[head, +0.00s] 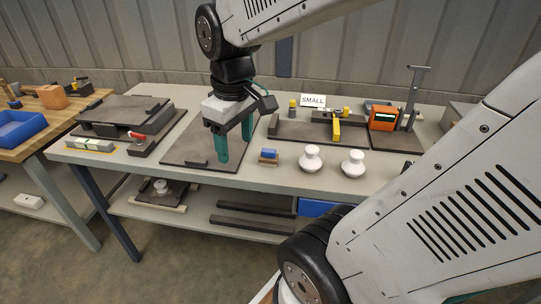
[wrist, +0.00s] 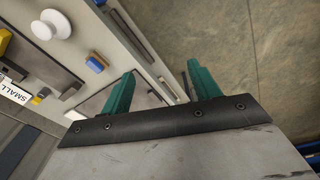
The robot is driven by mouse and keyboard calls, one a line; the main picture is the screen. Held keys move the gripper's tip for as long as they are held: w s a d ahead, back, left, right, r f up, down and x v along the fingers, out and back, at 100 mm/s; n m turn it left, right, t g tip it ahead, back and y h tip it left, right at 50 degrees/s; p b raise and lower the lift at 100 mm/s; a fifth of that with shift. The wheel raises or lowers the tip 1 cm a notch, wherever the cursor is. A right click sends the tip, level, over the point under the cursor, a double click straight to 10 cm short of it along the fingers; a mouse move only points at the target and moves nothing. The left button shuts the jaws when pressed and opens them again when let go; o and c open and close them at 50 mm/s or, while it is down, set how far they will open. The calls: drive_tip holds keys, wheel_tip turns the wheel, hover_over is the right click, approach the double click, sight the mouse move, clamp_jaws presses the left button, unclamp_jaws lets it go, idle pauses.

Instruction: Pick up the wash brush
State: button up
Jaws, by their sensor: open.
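The small blue block with a tan-brown part (head: 268,156), which looks like the wash brush, lies on the grey workbench top near its front edge; its bristles cannot be made out. It also shows in the wrist view (wrist: 97,63), left of my fingers. My gripper (head: 236,150) is over the bench, left of the brush and apart from it. Its two green fingers are spread and empty, pointing down; they also show in the wrist view (wrist: 161,69).
Two white insulators (head: 312,159) (head: 352,163) stand right of the brush. A dark mat (head: 190,150) lies beneath and left of my gripper. A dark tray with a yellow tool (head: 336,126) and a "SMALL" sign (head: 313,100) are behind. An orange device (head: 382,117) stands further right.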

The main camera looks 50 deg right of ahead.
drive_tip(key=w+d+f+n, duration=0.1)
drive_tip(key=w+d+f, duration=0.2)
drive_tip(key=d, duration=0.3)
drive_tip(key=w+d+f+n, duration=0.1)
drive_tip(key=w+d+f, duration=0.2)
drive_tip(key=w+d, duration=0.15)
drive_tip(key=n, duration=0.2)
hover_over(269, 150)
drive_tip(key=shift+g, duration=0.4)
wheel_tip(269, 150, down, 6)
wheel_tip(269, 150, down, 7)
drive_tip(key=shift+f, duration=0.55)
drive_tip(key=c, duration=1.1)
